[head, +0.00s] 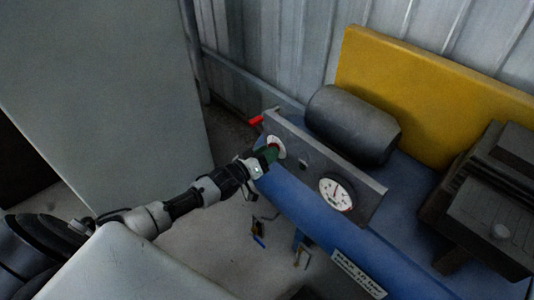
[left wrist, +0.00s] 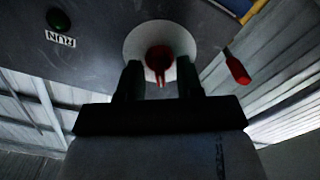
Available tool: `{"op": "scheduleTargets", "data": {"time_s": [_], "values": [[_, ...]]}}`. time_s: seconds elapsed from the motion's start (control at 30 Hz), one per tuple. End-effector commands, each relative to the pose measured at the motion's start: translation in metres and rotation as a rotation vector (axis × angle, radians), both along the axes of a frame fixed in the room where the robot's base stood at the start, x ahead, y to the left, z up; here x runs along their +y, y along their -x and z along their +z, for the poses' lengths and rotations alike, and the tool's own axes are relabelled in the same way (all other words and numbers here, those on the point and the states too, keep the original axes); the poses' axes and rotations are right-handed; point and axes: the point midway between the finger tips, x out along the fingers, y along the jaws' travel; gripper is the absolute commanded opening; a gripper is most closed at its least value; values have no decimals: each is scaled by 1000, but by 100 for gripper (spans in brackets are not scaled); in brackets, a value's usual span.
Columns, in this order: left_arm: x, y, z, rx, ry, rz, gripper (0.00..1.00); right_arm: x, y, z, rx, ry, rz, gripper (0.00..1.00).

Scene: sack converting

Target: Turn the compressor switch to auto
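The compressor switch is a red knob (left wrist: 159,60) on a round white plate (left wrist: 150,42) on the grey panel (left wrist: 90,30). In the head view the white plate (head: 276,147) sits at the panel's left end, with the knob partly hidden by my gripper. My left gripper (head: 268,154) is at the switch. In the left wrist view its two dark fingers (left wrist: 160,82) stand apart, one on each side of the knob, with gaps visible. I cannot tell whether they touch it or which setting it points to. My right gripper is not in view.
A pressure gauge (head: 336,194) is on the panel's right part. A red-handled lever (head: 256,121) sticks out at the panel's left end. The blue tank (head: 300,205), dark motor (head: 352,124) and yellow guard (head: 430,85) lie around.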

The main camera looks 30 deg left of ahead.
Motion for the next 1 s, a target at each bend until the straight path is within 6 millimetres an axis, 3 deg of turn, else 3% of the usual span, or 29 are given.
{"op": "scheduleTargets", "data": {"time_s": [0.2,0.43,0.83,1.0], "values": [[0,0,0,1,0,-1,35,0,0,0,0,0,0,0],[0,0,0,1,0,-1,0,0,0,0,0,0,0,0],[0,0,0,-13,-40,0,0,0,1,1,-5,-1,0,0],[0,0,1,-42,-124,0,0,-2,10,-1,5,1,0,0]]}}
